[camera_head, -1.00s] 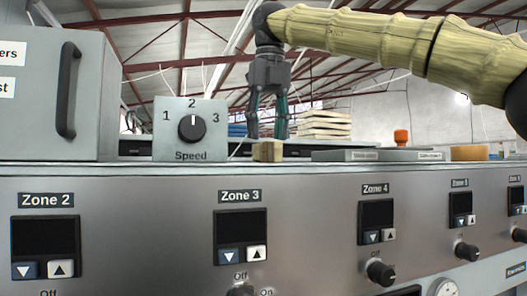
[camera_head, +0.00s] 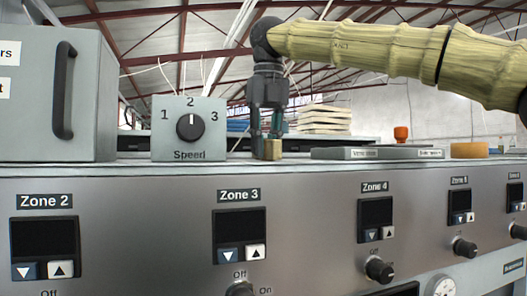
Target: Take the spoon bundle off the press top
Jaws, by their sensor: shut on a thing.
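The spoon bundle (camera_head: 273,149) is a small tan block-like shape on the press top (camera_head: 330,166), just right of the Speed dial box. My gripper (camera_head: 266,146) points straight down with its dark fingers at the bundle and is shut on it. The fingers hide part of the bundle. The bundle is low at the press top; I cannot tell whether it touches the surface.
The Speed dial box (camera_head: 189,129) stands close on the left, with a grey handled cabinet (camera_head: 55,100) beyond it. Pale stacked boards (camera_head: 325,120) stand behind.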

